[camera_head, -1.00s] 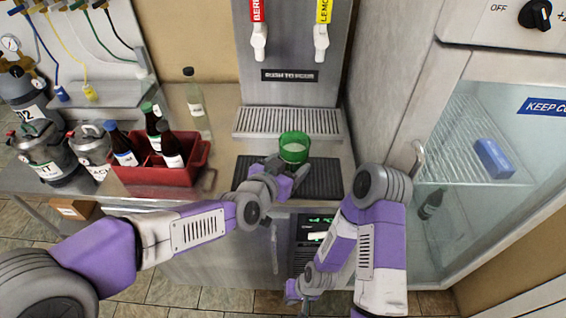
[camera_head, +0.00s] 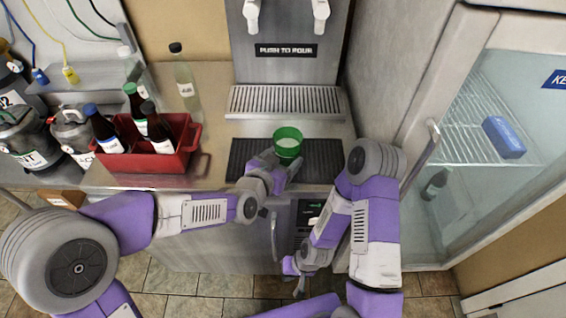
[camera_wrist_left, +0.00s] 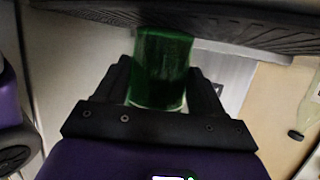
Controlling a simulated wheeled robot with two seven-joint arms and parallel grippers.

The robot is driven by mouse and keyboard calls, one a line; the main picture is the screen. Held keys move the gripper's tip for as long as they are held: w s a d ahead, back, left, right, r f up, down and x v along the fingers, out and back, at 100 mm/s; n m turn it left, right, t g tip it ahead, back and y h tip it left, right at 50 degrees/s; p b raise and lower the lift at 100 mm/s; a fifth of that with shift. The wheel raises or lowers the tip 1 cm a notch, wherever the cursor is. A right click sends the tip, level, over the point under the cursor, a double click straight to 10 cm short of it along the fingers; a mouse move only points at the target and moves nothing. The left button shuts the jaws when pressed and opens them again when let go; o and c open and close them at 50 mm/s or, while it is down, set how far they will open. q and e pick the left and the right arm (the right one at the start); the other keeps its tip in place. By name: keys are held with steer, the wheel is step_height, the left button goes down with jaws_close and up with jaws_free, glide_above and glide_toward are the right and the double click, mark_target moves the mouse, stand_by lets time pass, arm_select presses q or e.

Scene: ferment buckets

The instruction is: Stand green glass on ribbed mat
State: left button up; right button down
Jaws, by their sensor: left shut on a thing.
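The green glass (camera_head: 288,142) is a small see-through cup, upright, over the dark ribbed mat (camera_head: 240,158) on the counter. My left gripper (camera_head: 280,170) is shut on the glass from the front. In the left wrist view the green glass (camera_wrist_left: 162,68) sits between the two black fingers, and the edge of the ribbed mat (camera_wrist_left: 230,30) shows close to it. I cannot tell whether the glass touches the mat. My right gripper (camera_head: 296,274) hangs low in front of the counter; its fingers are too small to judge.
A metal drip grate (camera_head: 285,101) lies behind the mat, under the dispenser. A red crate (camera_head: 160,160) with several bottles stands left, with a clear bottle (camera_head: 186,85) behind it. The glass-door fridge (camera_head: 470,150) stands right.

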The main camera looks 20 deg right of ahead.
arm_select(q)
steer(key=shift+f, duration=0.15)
steer(key=shift+f, duration=0.1)
steer(key=o, duration=1.4)
steer(key=shift+f, duration=0.1)
steer(key=shift+s+a+r, duration=0.15)
steer(key=shift+a+r, duration=0.05)
steer(key=shift+r, duration=0.15)
steer(key=shift+p+v, duration=0.55)
steer(key=shift+v, duration=5.15)
steer(key=shift+s+f, duration=0.1)
steer(key=shift+f, duration=0.05)
